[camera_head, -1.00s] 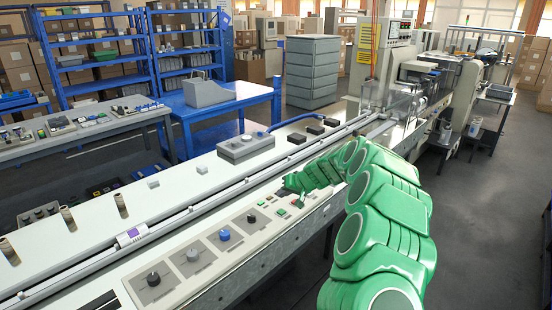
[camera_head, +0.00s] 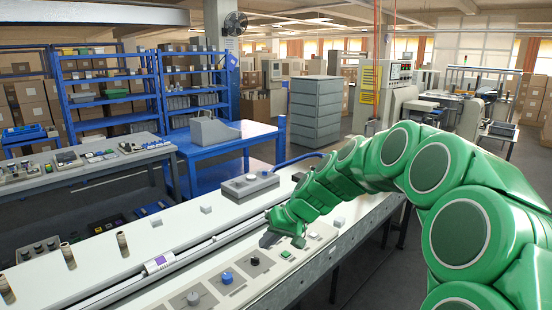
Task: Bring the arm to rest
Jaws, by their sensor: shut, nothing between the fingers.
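My green arm comes in from the right and arches over the right part of the long white machine bed (camera_head: 120,264). My gripper (camera_head: 266,240) is at the arm's far left end, dark and small, shut and empty. It hangs just over the front of the bed, near the control strip with knobs (camera_head: 225,278). I cannot tell whether it touches the surface. The arm hides part of the bed and much of the wrapper machine behind it.
A white and purple wrapped piece (camera_head: 158,263) lies on the bed's rail. Several brown rolls (camera_head: 68,255) stand at the left. A grey box with a button (camera_head: 249,185) sits behind the gripper. A blue table (camera_head: 225,148) and a grey cabinet (camera_head: 315,112) stand further back.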

